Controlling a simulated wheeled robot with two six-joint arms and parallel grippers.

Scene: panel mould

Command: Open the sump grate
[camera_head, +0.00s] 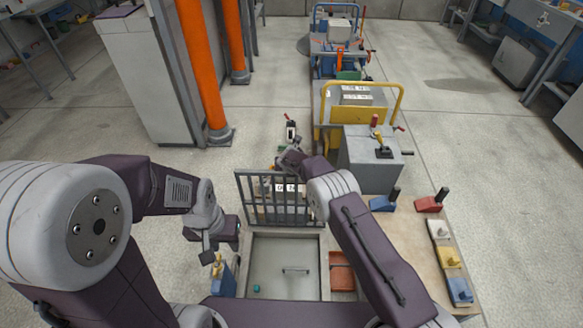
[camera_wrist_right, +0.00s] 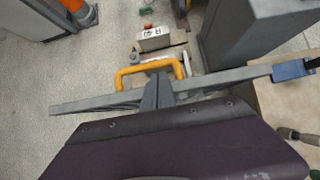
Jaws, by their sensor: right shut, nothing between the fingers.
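The sump grate (camera_head: 279,226), a dark barred panel, stands raised and tilted at the far edge of the sump pit (camera_head: 270,278). The pit's pale floor shows below it, with a small teal item (camera_head: 256,288) inside. My right arm reaches past the grate's right side. Its gripper (camera_head: 290,158) is near the grate's top edge in the head view; contact cannot be told. In the right wrist view the gripper (camera_wrist_right: 158,92) is shut and empty, with a yellow handle (camera_wrist_right: 150,70) just beyond. My left gripper (camera_head: 208,240) hangs left of the grate; its jaws are unclear.
A grey cabinet (camera_head: 370,163) and a yellow-railed cart (camera_head: 357,112) stand behind the pit. At right is a bench with a red block (camera_head: 430,204) and several coloured blocks. An orange column (camera_head: 204,65) stands at the left.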

